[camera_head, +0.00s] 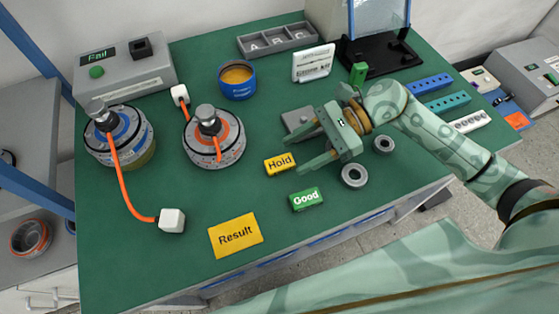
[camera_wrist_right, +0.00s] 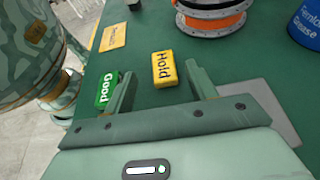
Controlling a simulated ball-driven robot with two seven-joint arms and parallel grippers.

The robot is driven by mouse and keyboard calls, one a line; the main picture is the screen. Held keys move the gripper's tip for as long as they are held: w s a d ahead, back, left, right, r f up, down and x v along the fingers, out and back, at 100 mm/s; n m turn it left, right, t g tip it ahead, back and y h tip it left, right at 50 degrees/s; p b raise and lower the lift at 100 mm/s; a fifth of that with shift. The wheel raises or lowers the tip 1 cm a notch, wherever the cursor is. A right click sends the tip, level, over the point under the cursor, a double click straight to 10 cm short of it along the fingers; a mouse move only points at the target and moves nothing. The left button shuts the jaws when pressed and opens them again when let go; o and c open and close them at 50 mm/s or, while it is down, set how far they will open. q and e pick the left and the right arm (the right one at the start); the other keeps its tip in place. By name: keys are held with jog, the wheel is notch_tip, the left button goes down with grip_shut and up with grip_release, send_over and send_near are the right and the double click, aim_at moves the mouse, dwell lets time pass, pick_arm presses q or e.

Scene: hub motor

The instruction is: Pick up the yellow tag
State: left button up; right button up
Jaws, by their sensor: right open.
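The yellow tag (camera_head: 280,163), a small block marked "Hold", lies flat on the green bench top. My right gripper (camera_head: 298,150) is open and empty, its two fingers pointing left, close to the tag's right end. In the right wrist view the yellow tag (camera_wrist_right: 164,69) shows in the gap between the fingertips, with free space on both sides. The fingers are not touching it. The fingers' exact height above the bench is hard to tell. My left gripper is not in view.
A green "Good" tag (camera_head: 307,199) lies just in front of the yellow tag, near the right gripper's lower finger. A grey plate (camera_head: 299,119) and metal rings (camera_head: 354,175) are near the gripper. A hub motor (camera_head: 214,140) stands left.

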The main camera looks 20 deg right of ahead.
aim_at(272, 165)
jog(key=x, duration=0.5)
jog(key=shift+w+a+b, duration=0.15)
jog(key=shift+w+b, duration=0.05)
jog(key=shift+b, duration=0.15)
jog(key=c, duration=1)
jog(key=shift+c, duration=0.2)
